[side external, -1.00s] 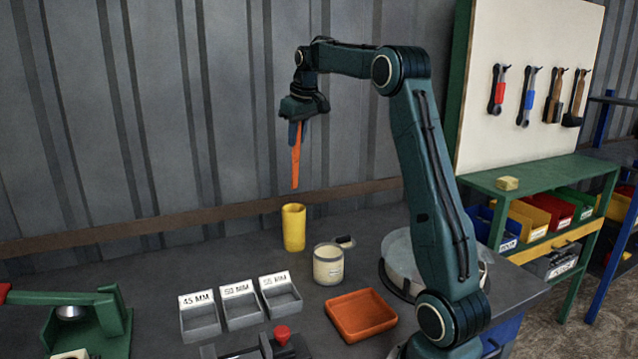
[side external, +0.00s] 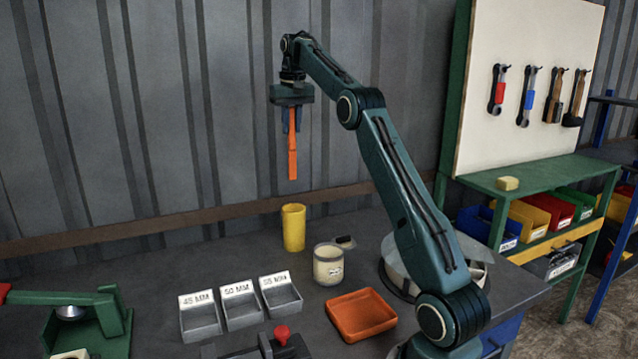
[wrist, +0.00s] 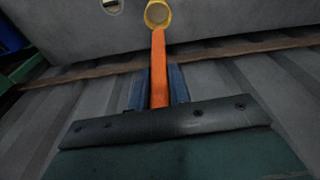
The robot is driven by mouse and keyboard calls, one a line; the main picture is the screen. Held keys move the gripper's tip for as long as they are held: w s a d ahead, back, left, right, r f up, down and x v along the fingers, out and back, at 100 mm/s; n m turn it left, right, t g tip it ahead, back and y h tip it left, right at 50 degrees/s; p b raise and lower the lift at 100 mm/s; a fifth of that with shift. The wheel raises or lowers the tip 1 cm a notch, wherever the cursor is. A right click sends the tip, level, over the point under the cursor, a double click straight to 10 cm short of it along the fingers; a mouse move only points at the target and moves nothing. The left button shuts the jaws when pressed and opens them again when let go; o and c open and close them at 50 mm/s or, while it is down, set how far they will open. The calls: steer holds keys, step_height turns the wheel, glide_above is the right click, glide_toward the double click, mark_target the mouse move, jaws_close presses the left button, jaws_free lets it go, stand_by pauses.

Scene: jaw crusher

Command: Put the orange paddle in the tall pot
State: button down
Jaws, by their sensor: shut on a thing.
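My gripper (side external: 291,124) is shut on the orange paddle (side external: 292,160), which hangs straight down between the fingers. The tall yellow pot (side external: 293,228) stands upright on the bench. In the side view the paddle's lower tip is above the pot's mouth, with a clear gap between them. In the wrist view the paddle (wrist: 158,65) runs away from the blue fingers (wrist: 158,88), and its far end appears just short of the pot's rim (wrist: 158,15). The pot's inside is only partly seen.
A cream jar (side external: 328,266) stands right of the pot, with a small dark-ended item behind it. Several grey labelled trays (side external: 240,308) and an orange tray (side external: 361,316) lie in front. A green press (side external: 90,320) is at left. The ribbed wall rises behind.

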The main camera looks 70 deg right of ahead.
mark_target(292, 150)
steer(key=shift+m, duration=0.3)
steer(key=shift+f, duration=0.15)
stand_by(0.3)
steer(key=shift+f, duration=1.2)
steer(key=shift+w+f, duration=0.2)
steer(key=shift+f, duration=0.45)
steer(key=shift+s+d+f, duration=0.1)
steer(key=shift+s+f, duration=0.1)
steer(key=shift+f, duration=1.25)
step_height(292, 150, down, 13)
steer(key=shift+r, duration=0.1)
